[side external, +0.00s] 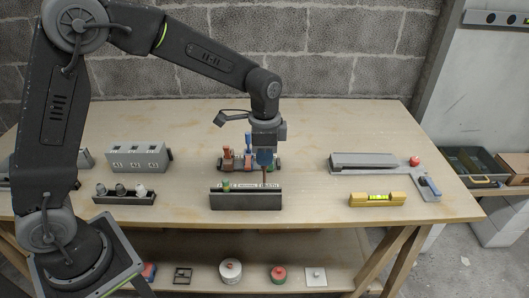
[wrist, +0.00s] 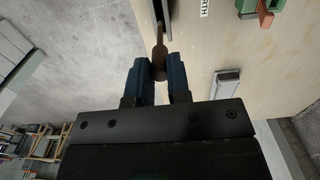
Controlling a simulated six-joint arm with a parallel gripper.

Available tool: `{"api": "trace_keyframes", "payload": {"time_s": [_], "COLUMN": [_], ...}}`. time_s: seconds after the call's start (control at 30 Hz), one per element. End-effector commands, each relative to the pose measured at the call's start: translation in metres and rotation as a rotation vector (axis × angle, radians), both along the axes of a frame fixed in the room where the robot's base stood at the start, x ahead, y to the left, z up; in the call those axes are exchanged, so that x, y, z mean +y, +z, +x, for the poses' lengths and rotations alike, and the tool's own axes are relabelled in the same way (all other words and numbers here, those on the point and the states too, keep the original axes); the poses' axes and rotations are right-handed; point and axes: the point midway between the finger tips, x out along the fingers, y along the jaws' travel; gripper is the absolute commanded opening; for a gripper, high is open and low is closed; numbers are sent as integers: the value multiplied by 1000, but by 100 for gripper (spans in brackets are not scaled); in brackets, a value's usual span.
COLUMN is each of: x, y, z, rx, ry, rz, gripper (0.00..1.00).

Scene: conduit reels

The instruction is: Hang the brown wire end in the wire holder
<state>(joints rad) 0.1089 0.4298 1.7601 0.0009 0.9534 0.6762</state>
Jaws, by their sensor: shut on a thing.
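My gripper (side external: 264,163) points down over the middle of the bench and is shut on the brown wire end (wrist: 159,55). In the wrist view its two blue fingertips (wrist: 159,72) pinch the brown piece from both sides. In the side view the brown end (side external: 264,177) hangs below the fingers, at the right part of the long dark wire holder (side external: 245,201). I cannot tell whether it touches the holder. A green wire end (side external: 227,186) shows at the holder's left part.
Reels with brown and blue parts (side external: 228,160) stand behind the holder, close to my gripper. A grey block (side external: 138,157) and a rack of plugs (side external: 123,198) lie left. A yellow level (side external: 377,200) and a grey tool (side external: 365,161) lie right. Bare wood separates them.

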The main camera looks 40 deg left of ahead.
Motion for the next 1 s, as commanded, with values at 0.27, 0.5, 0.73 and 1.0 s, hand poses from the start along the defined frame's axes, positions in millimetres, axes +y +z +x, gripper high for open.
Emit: {"api": "trace_keyframes", "payload": {"time_s": [0.27,0.5,0.73,1.0], "x": [0,0,0,0], "y": [-4,-10,-15,-22], "z": [0,0,0,0], "rx": [0,0,0,1], "ry": [0,0,0,0], "rz": [0,0,0,0], "gripper": [0,0,0,0]}}
